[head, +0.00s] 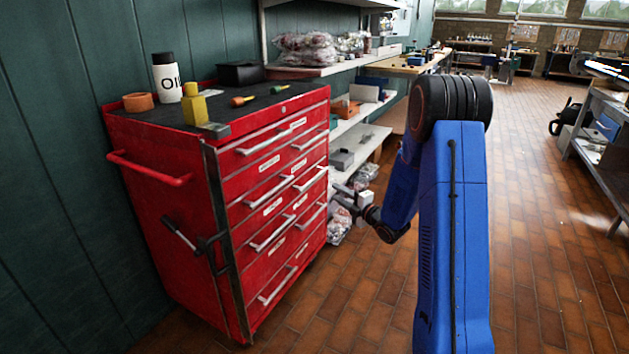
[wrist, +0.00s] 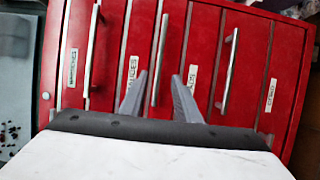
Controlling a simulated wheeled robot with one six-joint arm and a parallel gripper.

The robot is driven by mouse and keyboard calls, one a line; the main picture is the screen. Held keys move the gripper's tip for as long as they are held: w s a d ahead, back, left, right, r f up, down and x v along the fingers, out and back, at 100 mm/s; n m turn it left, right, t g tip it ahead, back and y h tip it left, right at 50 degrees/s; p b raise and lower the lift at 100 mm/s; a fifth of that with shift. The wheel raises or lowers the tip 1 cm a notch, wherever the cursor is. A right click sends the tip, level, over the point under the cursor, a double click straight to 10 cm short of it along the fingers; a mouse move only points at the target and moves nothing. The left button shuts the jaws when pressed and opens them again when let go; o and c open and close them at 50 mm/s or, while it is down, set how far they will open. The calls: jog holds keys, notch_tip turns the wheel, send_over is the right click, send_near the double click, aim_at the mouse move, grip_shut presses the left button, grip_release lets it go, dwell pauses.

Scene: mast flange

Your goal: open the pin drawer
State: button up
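A red tool cabinet (head: 165,235) stands at the left in the head view. Its front carries several shut drawers with silver bar handles and white labels. The labels are too small to read there, so I cannot tell the pin drawer. My gripper (head: 340,194) is off the right part of the drawer front. In the wrist view my gripper (wrist: 159,75) is open and empty, its two grey fingers pointing at the red front (wrist: 207,45). A middle bar handle (wrist: 160,55) shows between the fingers. I cannot tell whether they touch it. The label beside it is partly hidden by a finger.
An oil bottle (head: 167,78), a yellow item (head: 195,104), a tape roll (head: 138,102) and screwdrivers stand or lie on the cabinet top. A side handle (head: 150,170) sticks out left. Shelves (head: 360,130) stand beyond the cabinet. The tiled floor (head: 545,240) is clear at the right.

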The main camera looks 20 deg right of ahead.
aim_at(314, 177)
jog(key=x, duration=1.4)
jog(key=shift+w+a, duration=0.1)
jog(key=shift+w, duration=0.25)
grip_shut()
